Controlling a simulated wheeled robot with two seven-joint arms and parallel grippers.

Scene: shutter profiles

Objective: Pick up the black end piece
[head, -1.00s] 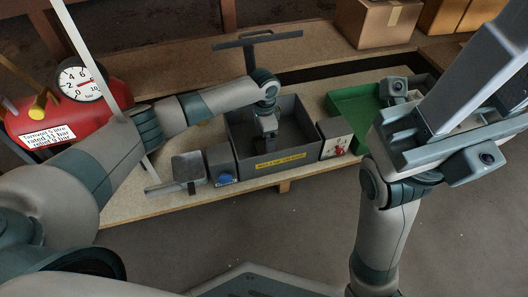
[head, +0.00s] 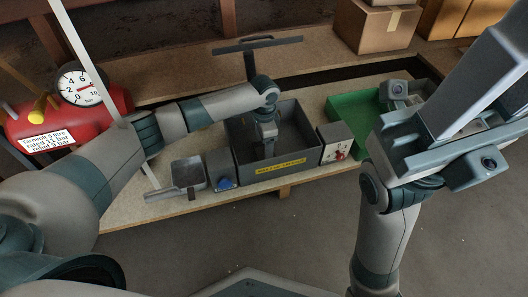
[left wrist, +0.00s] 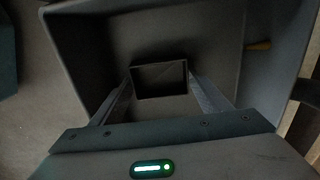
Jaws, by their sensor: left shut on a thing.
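The black end piece (left wrist: 160,80) shows in the left wrist view as a dark, squarish, open-framed piece between my left fingers. My left gripper (left wrist: 162,90) is shut on it, inside a grey bin (left wrist: 85,45). In the head view my left gripper (head: 264,148) points down into the same grey bin, which has a yellow label on its front. The end piece is hidden there behind my wrist and the bin wall. My right arm stands at the right of the head view; its fingertips cannot be made out.
A green tray (head: 347,112) lies right of the bin, beside a small box with a red knob (head: 335,142). A red tank (head: 50,125) is at far left. Cardboard boxes (head: 374,25) stand behind.

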